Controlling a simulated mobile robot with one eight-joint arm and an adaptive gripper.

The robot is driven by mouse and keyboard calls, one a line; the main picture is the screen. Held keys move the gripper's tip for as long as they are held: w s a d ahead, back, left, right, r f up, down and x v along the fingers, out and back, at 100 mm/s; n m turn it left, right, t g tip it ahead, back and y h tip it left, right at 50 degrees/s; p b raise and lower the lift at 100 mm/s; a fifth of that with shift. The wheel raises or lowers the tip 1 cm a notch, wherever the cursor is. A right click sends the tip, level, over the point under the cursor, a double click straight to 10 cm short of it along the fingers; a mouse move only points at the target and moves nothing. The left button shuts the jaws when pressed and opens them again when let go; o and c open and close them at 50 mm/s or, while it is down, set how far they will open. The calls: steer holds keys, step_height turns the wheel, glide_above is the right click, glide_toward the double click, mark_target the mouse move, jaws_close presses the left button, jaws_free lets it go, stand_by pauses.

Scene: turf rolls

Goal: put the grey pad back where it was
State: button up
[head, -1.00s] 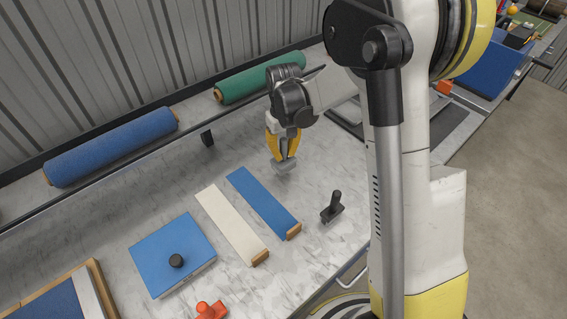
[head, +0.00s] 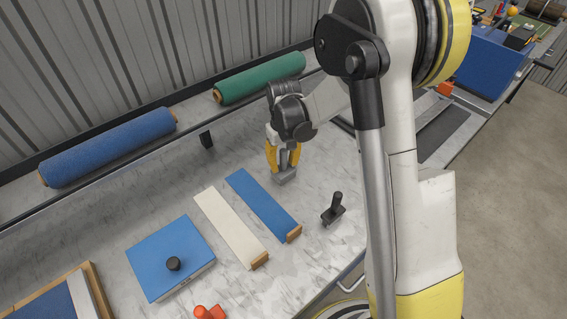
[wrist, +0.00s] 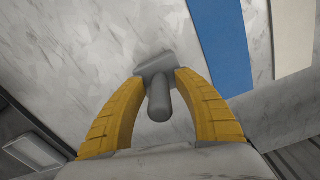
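The grey pad (head: 286,177) is a small block with a round peg handle, at the tips of my gripper (head: 284,161) over the marble bench top. In the wrist view the pad (wrist: 156,64) shows beyond the yellow fingers, with its handle between them. My gripper (wrist: 160,80) is closed around the handle. I cannot tell whether the pad's underside touches the bench.
A cream strip (head: 228,225) lies beside the blue one, both with wooden ends. A black-handled tool (head: 334,209) stands to the right. A blue block (head: 170,250) with a black knob is at left. Blue (head: 108,147) and green (head: 260,78) rolls lie along the back.

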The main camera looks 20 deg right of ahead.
step_height(320, 180, up, 12)
steer(key=p, duration=0.3)
steer(key=shift+p, duration=0.3)
steer(key=s+r+t, duration=0.3)
steer(key=s+r, duration=0.7)
steer(key=r, duration=0.1)
steer(key=s+m+t, duration=0.1)
steer(key=s+t, duration=0.3)
steer(key=s, duration=0.7)
steer(key=shift+r, duration=0.35)
step_height(320, 180, down, 4)
steer(key=b, duration=0.3)
steer(key=shift+r+b, duration=0.1)
steer(key=shift+b, duration=0.25)
